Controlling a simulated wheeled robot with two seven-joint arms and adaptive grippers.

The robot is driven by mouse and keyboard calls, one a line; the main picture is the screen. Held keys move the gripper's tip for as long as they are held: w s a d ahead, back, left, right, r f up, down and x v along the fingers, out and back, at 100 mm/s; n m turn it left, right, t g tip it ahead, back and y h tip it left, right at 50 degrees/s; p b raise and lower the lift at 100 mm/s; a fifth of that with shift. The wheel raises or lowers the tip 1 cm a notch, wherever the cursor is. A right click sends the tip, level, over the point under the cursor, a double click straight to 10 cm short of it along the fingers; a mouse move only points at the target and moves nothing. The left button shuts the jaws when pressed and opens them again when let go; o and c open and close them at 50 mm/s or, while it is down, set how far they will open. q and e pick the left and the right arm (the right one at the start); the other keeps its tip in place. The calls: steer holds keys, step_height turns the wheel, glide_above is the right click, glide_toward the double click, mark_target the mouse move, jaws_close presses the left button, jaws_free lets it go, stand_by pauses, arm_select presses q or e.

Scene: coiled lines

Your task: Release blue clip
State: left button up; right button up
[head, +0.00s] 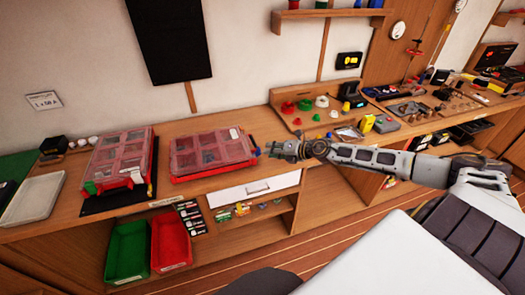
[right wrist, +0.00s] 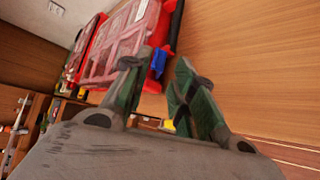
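A red organizer case with a clear lid (head: 212,152) lies on the wooden bench; it also shows in the right wrist view (right wrist: 120,45). A small blue clip (head: 257,152) sits on its right edge. In the right wrist view the blue clip (right wrist: 160,60) shows just beyond the gap between my fingertips. My right gripper (head: 272,150) is at bench height, just right of the clip. Its fingers (right wrist: 158,72) are apart with nothing clearly held; I cannot tell whether one touches the clip. My left gripper is not in view.
A second red case (head: 120,158) stands on a black mat to the left. A green bin (head: 127,250) and a red bin (head: 171,243) are below the bench. Red and green knobs (head: 290,107) and a yellow device (head: 366,124) are behind and right of my gripper.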

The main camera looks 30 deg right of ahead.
mark_target(259, 150)
steer(key=shift+p+x, duration=0.75)
steer(key=shift+x, duration=2)
steer(key=shift+c, duration=0.3)
